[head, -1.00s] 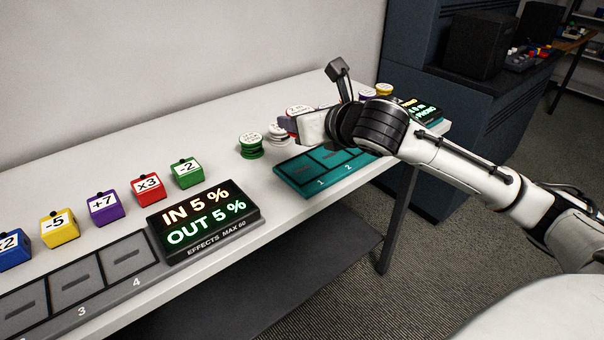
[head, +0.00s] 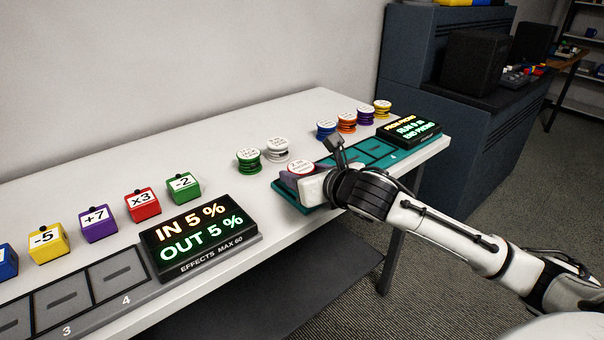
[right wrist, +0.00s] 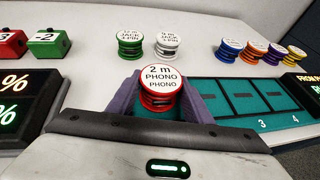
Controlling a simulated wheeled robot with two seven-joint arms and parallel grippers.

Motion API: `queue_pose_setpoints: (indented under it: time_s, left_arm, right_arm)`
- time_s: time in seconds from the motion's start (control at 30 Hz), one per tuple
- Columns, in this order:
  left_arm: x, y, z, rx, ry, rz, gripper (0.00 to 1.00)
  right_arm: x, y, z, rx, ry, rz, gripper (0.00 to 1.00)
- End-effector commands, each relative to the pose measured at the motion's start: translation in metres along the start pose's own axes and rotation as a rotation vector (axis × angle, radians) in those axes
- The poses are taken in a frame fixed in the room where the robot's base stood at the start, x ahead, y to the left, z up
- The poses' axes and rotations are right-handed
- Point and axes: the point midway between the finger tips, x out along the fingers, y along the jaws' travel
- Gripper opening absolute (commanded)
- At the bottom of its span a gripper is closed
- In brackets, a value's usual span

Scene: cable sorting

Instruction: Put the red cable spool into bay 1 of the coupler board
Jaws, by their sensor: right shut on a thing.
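The red cable spool (right wrist: 160,86), with a white "2 m PHONO PHONO" top, is upright between the purple fingers of my right gripper (right wrist: 161,96). In the head view the spool (head: 299,167) is at the left end of the teal coupler board (head: 313,209), where bay 1 lies. My right gripper (head: 292,180) is shut on it. Bay 1 is hidden beneath the spool and gripper; I cannot tell whether the spool touches the board. Bays further right on the board (right wrist: 230,122) look empty in the right wrist view. My left gripper is out of view.
Behind the board stand a green spool (head: 248,160) and a white spool (head: 277,150). Blue, orange, purple and yellow spools stand farther right. A lit display (head: 409,130) sits at the board's right end. The effects display (head: 198,232) and colored blocks are at left.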

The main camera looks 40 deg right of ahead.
Motion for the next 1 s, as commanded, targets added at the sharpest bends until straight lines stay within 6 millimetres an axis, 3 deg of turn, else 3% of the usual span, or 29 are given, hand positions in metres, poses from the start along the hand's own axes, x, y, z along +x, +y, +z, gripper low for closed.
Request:
queue_pose_setpoints:
  time_s: [0.1, 0.13, 0.23, 0.63, 0.77, 1.0]
  left_arm:
    - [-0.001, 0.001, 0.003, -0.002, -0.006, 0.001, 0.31]
    - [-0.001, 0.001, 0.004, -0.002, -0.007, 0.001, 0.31]
    - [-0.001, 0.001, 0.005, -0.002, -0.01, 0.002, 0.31]
    - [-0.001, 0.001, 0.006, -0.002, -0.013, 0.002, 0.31]
    - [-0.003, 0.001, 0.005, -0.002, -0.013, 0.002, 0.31]
    - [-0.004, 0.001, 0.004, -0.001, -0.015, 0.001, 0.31]
  right_arm:
    - [0.001, 0.0, -0.002, -0.001, 0.0, -0.001, 0.2]
    - [0.001, 0.0, -0.003, 0.0, 0.001, -0.001, 0.49]
    - [0.001, 0.0, -0.003, 0.0, 0.001, 0.0, 0.64]
    - [-0.004, 0.0, 0.001, -0.002, 0.0, 0.001, 0.64]
    - [-0.025, 0.0, 0.001, -0.005, 0.0, 0.001, 0.64]
    - [-0.08, -0.001, -0.001, -0.007, 0.003, -0.001, 0.64]
